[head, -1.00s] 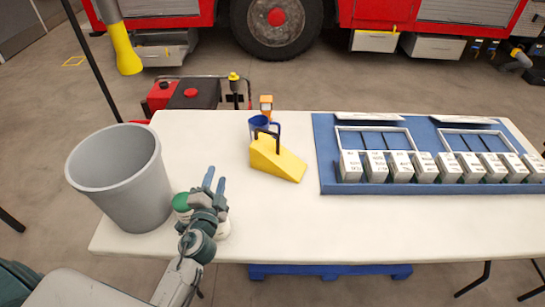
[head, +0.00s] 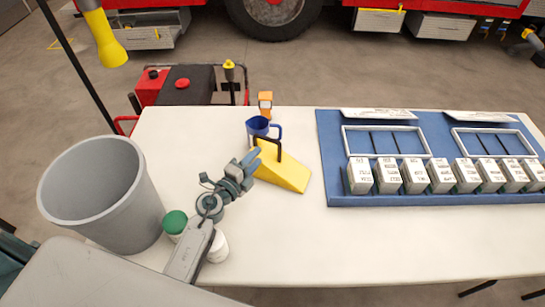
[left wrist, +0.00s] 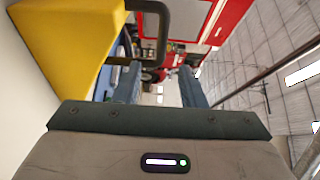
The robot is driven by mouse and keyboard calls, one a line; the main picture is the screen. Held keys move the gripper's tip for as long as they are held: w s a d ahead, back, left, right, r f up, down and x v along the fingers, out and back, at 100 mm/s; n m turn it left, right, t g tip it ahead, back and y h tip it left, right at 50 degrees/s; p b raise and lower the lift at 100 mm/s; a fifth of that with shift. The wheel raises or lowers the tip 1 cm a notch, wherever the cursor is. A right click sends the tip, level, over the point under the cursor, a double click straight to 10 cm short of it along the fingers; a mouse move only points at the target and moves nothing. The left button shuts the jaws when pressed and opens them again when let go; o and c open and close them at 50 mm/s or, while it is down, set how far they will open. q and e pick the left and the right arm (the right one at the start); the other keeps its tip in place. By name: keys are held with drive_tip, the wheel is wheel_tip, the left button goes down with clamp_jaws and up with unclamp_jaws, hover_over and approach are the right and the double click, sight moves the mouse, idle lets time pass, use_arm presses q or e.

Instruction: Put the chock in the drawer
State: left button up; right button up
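The chock (head: 285,173) is a yellow wedge with a black handle (head: 268,148), standing on the white table. It also fills the upper left of the left wrist view (left wrist: 65,40). My left gripper (head: 252,158) is at the chock's left side, close to the handle. In the left wrist view its two fingers (left wrist: 160,88) are apart, with the handle ahead of them and nothing visibly gripped. Grey drawer-like boxes (head: 440,26) sit low on the red truck beyond the table; one has a yellow handle (head: 378,11). My right gripper is not in view.
A grey bin (head: 100,195), a green-lidded jar (head: 175,224) and a white jar (head: 218,247) are at the left. A blue tray (head: 330,185) with several white boxes covers the right. The table's front middle is clear.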

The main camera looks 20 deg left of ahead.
sight(273, 141)
use_arm(q)
drive_tip(key=x, duration=0.3)
drive_tip(key=shift+w+d+r, duration=0.2)
drive_tip(key=shift+d+r, duration=0.05)
drive_tip(key=shift+d, duration=0.05)
drive_tip(key=x, duration=0.5)
drive_tip(key=shift+s+d+f, duration=0.1)
drive_tip(key=shift+f, duration=0.05)
drive_tip(key=shift+w+d, duration=0.15)
drive_tip(key=shift+w, duration=0.35)
drive_tip(key=shift+s, duration=0.1)
drive_tip(key=c, duration=0.6)
clamp_jaws()
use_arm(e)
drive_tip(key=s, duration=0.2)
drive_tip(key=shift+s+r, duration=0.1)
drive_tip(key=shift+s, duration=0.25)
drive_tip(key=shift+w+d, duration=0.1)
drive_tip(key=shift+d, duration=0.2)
